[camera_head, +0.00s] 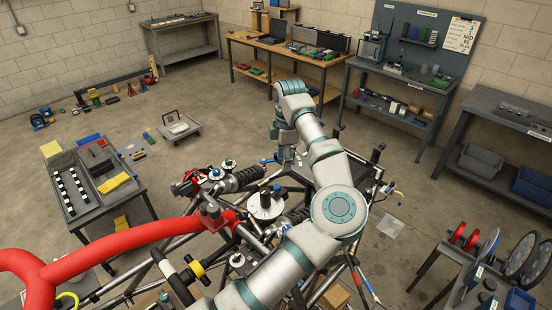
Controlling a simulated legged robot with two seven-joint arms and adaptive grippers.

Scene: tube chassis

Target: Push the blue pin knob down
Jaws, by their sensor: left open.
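My left arm comes in from the bottom and bends over the tube chassis (188,245). My left gripper (287,158) hangs pointing down above the back part of the chassis, open; its fingertips are small and hard to make out. A small blue knob (277,188) stands on the chassis just below and left of the gripper, apart from it in the picture. Another small blue part (267,161) shows right beside the gripper's left side. A third blue part (215,173) is farther left. I cannot tell for certain which is the pin knob. My right gripper is not in view.
Thick red tubes (120,241) and coil springs (238,180) crowd the chassis. A white round reservoir (265,206) stands left of my forearm. A tool cart (100,190) is at left, a wheel rack (480,270) at right. Floor beyond the chassis is mostly free.

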